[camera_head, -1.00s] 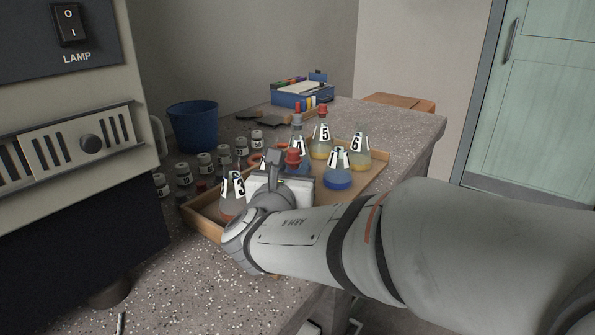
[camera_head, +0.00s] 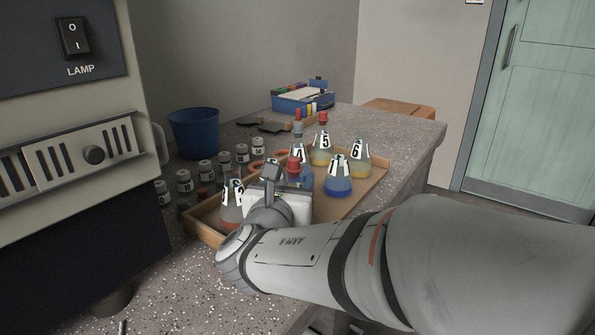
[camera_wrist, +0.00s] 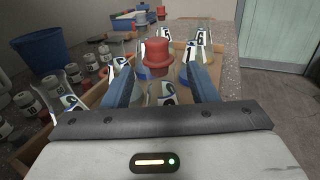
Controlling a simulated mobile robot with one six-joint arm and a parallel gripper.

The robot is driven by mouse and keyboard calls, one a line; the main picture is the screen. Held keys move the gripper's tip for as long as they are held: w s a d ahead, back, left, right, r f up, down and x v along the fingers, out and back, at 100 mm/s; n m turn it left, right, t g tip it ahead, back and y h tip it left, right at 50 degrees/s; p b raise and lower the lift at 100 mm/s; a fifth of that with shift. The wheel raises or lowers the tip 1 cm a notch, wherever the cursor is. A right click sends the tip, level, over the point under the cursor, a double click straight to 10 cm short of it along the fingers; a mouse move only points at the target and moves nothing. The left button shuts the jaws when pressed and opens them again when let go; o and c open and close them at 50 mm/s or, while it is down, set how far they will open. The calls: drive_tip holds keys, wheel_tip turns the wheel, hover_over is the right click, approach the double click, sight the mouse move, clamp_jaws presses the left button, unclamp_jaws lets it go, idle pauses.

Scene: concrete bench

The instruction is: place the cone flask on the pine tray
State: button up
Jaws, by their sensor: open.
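Several cone flasks with numbered labels stand on the pine tray (camera_head: 349,204). Flask 1 (camera_head: 338,183) holds blue liquid; flasks 5 (camera_head: 321,149) and 6 (camera_head: 357,161) hold yellow. A flask with reddish liquid (camera_head: 232,213) is at the tray's near left. My gripper (camera_head: 283,192) is over the tray's near part. In the wrist view, its blue fingers (camera_wrist: 159,72) are apart, one on each side of a clear, labelled flask (camera_wrist: 163,94) with a red stopper (camera_wrist: 157,54). I cannot tell whether they touch it. My gripper hides much of that flask in the head view.
Several small labelled jars (camera_head: 205,172) stand left of the tray, near a blue bucket (camera_head: 194,131). A blue box (camera_head: 303,101) is behind. The bench's near surface (camera_head: 180,300) is mostly clear.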

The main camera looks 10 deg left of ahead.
drive_tip(key=s+p, duration=0.3)
drive_tip(key=s, duration=0.7)
drive_tip(key=shift+s, duration=0.1)
